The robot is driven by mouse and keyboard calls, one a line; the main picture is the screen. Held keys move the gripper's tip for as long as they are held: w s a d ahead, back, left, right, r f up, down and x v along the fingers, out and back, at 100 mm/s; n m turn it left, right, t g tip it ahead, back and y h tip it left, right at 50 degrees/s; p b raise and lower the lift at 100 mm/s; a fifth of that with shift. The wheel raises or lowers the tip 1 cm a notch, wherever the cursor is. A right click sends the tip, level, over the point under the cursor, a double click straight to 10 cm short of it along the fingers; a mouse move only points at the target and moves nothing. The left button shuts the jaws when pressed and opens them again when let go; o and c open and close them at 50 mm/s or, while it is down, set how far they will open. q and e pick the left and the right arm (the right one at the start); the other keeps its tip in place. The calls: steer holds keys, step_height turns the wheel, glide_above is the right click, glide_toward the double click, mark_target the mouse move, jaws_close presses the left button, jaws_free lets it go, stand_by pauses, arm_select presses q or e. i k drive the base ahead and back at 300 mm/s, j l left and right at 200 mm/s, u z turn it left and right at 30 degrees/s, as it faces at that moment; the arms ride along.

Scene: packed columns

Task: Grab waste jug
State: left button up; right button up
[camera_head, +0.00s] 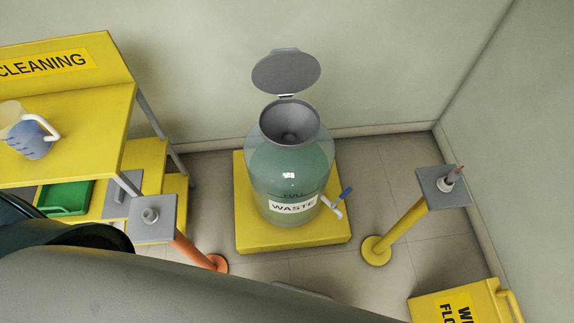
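A clear jug (27,131) with a white handle stands on the yellow cleaning bench (108,120) at the far left. It holds some blue liquid, and its handle points to the right. A large greenish see-through vessel (287,170) marked "WASTE" stands on a yellow floor platform (250,236) in the middle. Its round grey lid (286,72) is raised, over a grey funnel top. A spout with a blue lever sticks out at its lower right. Neither of my grippers is in view.
A green tray (65,197) sits on the bench's lower shelf. An orange post (195,251) and a yellow post (402,226) with grey tops flank the platform. A yellow floor sign (455,303) is at lower right. Large grey and dark shapes, probably mine, cover the lower left.

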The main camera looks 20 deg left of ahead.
mark_target(20, 130)
steer(key=u, duration=2.25)
steer(key=i+j+z, duration=0.1)
steer(key=z, duration=0.35)
steer(key=j+z, duration=0.15)
steer(key=z, duration=0.25)
steer(key=i+j+z, duration=0.1)
steer(key=z, duration=0.35)
steer(key=j+z, duration=0.35)
steer(key=j, duration=0.5)
steer(key=j+z, duration=0.4)
steer(key=j, duration=1)
steer(key=k+j, duration=0.15)
steer(key=j, duration=0.9)
steer(key=k+z, duration=0.05)
